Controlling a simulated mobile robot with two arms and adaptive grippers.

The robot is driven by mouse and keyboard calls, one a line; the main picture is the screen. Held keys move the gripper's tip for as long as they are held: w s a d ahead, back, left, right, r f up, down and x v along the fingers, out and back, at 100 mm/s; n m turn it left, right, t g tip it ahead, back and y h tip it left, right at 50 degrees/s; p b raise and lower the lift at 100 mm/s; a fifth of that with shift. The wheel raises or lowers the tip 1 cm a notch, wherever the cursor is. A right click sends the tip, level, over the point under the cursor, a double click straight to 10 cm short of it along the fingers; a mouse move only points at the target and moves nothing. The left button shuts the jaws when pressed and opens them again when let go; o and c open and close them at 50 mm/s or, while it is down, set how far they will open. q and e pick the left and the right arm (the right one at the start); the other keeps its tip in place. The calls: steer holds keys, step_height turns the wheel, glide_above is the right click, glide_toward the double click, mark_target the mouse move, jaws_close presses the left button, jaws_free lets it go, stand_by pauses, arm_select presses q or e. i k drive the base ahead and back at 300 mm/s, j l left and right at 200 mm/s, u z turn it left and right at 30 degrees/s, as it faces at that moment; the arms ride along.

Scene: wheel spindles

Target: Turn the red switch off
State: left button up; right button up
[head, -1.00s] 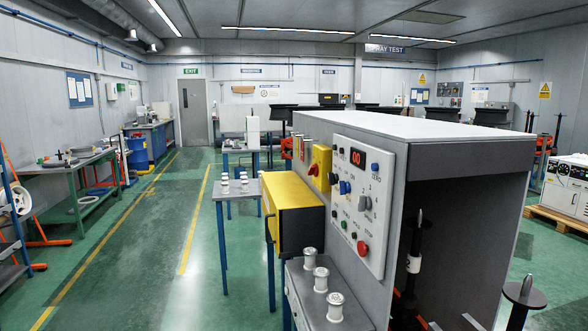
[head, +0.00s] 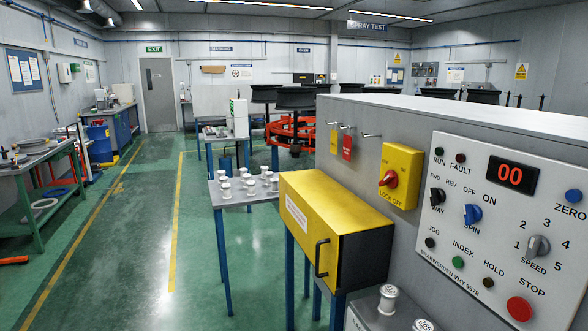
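The red switch (head: 388,180) is a rotary handle on a yellow box (head: 400,176) marked LOCK OFF, fixed to the grey side of the machine (head: 362,180). The handle sits tilted, slanting between lower left and upper right. The full text around it is too small to read. To its right is a white control panel (head: 470,270) with a lit red display (head: 511,177) reading 00. A round red STOP button (head: 519,308) sits at its lower right. Neither of my grippers is in view.
A yellow cabinet (head: 325,230) with a black handle juts out below and left of the switch. A grey table (head: 230,205) with several white spools stands behind it. White spools (head: 388,299) stand on a grey surface at the bottom.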

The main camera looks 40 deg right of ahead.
mark_target(391, 179)
steer(key=i+z, duration=0.2)
steer(key=i, duration=0.2)
steer(key=i+j+z, duration=0.2)
steer(key=i, duration=0.2)
steer(key=i+j+z, duration=0.2)
steer(key=i, duration=0.2)
